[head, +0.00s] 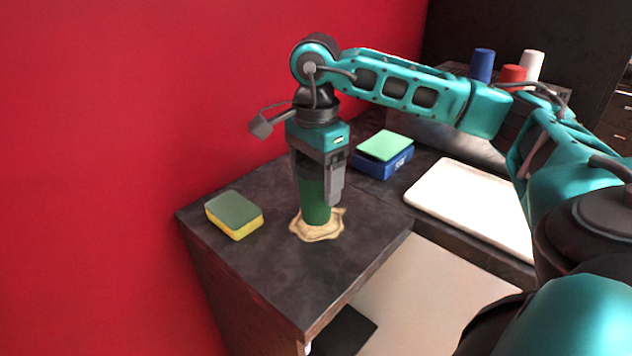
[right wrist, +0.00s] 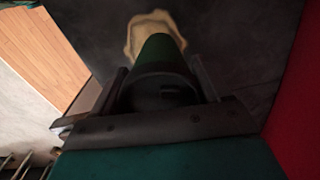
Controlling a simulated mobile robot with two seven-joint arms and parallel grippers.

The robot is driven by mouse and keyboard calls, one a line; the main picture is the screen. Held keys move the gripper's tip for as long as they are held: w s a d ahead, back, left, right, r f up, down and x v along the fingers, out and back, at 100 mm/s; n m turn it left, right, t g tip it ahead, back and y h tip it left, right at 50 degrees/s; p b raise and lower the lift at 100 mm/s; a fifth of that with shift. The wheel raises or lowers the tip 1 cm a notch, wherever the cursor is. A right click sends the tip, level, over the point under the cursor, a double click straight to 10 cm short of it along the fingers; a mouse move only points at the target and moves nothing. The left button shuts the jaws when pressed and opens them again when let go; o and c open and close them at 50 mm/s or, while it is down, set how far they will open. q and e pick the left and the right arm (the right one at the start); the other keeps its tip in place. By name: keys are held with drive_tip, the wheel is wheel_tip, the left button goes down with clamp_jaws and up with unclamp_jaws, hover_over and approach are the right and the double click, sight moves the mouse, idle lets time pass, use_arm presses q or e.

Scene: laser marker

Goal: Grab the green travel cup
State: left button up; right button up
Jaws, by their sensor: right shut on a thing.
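My right gripper (head: 318,190) reaches down from above and is shut on the cup, with one finger on each side. The right wrist view shows the cup (right wrist: 160,50) between the fingers of the gripper (right wrist: 166,88), with the tan patch (right wrist: 143,22) beyond its base. The gripper hides the cup's upper part in the head view. My left gripper is not in view.
A yellow sponge with a green top (head: 235,215) lies left of the cup. A blue box with a green top (head: 384,153) and a white tray (head: 471,203) lie to the right. Blue, red and white cups (head: 513,73) stand behind. A red wall (head: 130,120) is at left.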

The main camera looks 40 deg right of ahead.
wheel_tip(320, 180, up, 9)
drive_tip(key=shift+r+p, duration=0.1)
drive_tip(key=shift+p, duration=0.45)
wheel_tip(320, 180, up, 8)
drive_tip(key=p, duration=0.4)
drive_tip(key=shift+p, duration=0.4)
drive_tip(key=shift+c, duration=0.2)
drive_tip(key=shift+r, duration=1.2)
